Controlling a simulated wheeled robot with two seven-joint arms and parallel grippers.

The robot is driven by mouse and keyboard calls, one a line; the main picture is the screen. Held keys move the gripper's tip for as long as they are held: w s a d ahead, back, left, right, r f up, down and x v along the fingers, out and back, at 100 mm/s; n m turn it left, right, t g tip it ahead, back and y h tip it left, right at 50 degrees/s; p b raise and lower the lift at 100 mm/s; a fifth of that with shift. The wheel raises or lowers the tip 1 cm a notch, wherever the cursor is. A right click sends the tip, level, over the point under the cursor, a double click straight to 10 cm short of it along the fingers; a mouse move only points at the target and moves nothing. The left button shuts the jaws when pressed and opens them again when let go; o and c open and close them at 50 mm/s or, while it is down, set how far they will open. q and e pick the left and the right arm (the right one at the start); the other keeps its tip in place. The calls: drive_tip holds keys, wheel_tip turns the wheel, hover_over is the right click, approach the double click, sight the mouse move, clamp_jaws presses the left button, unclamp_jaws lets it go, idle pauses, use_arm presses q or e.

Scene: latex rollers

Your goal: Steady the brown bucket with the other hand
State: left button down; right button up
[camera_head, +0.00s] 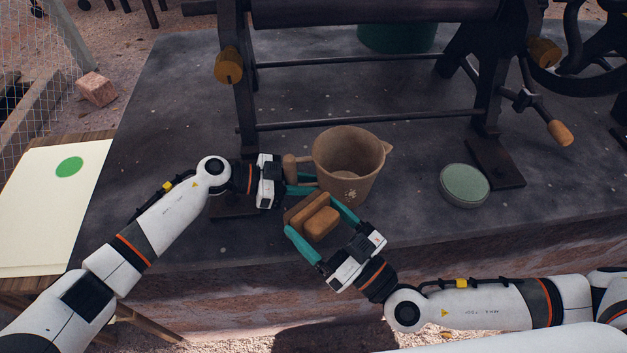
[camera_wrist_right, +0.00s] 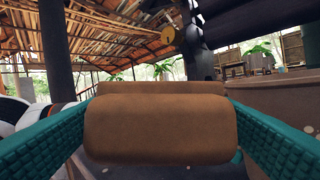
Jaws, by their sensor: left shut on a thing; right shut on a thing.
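The brown bucket (camera_head: 349,160) stands upright on the dark stone slab, its open top facing up, with a spout at right and a handle (camera_head: 290,167) at left. My left gripper (camera_head: 302,184) reaches in from the left and is shut on the bucket at its handle side; the exact grip is partly hidden. My right gripper (camera_head: 312,215) is just in front of the bucket, shut on a brown block-like tool (camera_head: 321,223). In the right wrist view the tool (camera_wrist_right: 160,128) fills the space between the teal fingers.
A dark roller frame (camera_head: 370,125) stands behind the bucket. A round green-topped tin (camera_head: 464,184) sits to the right. A pale board (camera_head: 45,215) with a green dot lies at left. A dark green container (camera_head: 397,38) is behind the frame. The slab between bucket and tin is clear.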

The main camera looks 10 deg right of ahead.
wheel_tip(320, 180, down, 3)
drive_tip(key=s+t, duration=0.2)
drive_tip(key=m+t+h, duration=0.6)
drive_tip(key=m+h, duration=0.2)
drive_tip(key=h, duration=0.6)
approach(344, 191)
wheel_tip(344, 191, up, 2)
drive_tip(key=s, duration=0.2)
drive_tip(key=shift+w+d+r, duration=0.1)
drive_tip(key=shift+w+r, duration=0.1)
drive_tip(key=shift+w, duration=1.05)
drive_tip(key=shift+w+r, duration=0.2)
drive_tip(key=shift+w, duration=1)
drive_tip(key=shift+w+r, duration=0.15)
drive_tip(key=shift+w, duration=0.95)
drive_tip(key=shift+d, duration=0.15)
drive_tip(key=shift+d, duration=1.75)
drive_tip(key=shift+a, duration=1.9)
